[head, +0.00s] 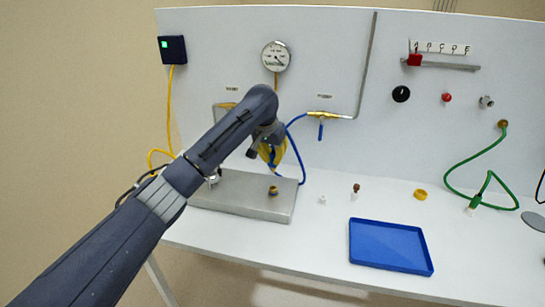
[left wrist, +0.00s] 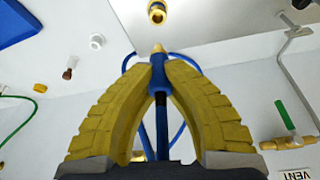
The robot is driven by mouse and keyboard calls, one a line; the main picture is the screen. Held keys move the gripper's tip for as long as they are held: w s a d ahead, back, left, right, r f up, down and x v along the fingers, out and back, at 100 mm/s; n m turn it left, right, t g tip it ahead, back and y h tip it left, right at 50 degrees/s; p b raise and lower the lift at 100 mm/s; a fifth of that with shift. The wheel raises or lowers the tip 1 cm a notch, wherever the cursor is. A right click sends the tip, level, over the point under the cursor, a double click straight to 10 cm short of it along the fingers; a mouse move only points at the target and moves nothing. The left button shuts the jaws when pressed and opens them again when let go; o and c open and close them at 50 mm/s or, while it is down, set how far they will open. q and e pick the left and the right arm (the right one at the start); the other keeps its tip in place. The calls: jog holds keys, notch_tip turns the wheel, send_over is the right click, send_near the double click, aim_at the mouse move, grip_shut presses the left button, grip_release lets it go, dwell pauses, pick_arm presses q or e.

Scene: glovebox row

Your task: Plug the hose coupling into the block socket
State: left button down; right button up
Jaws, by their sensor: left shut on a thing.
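My left gripper (head: 270,158) has yellow ribbed fingers and is shut on the blue hose coupling. In the left wrist view the coupling (left wrist: 158,72) stands between the fingertips (left wrist: 159,68), its brass tip pointing at the block. The blue hose (head: 302,160) loops behind the gripper. The grey metal block (head: 232,206) lies on the bench, and its brass socket (head: 273,191) stands on top near the right end. The socket (left wrist: 157,12) also shows beyond the coupling tip, with a gap between them. In the head view the arm and fingers hide most of the coupling.
A blue tray (head: 390,264) stands right of the block. A yellow ring (head: 420,194), a brown-topped small part (head: 355,189) and a white one (head: 322,199) lie on the bench. A green hose (head: 455,168) hangs at right. A brass valve (head: 322,114) is on the back panel.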

aim_at(272, 167)
pick_arm(q)
jog(key=shift+f, duration=2.85)
jog(key=shift+f, duration=1.65)
jog(key=c, duration=1.5)
grip_release()
jog(key=shift+o, duration=0.5)
jog(key=v, duration=1.2)
jog(key=shift+w, duration=0.2)
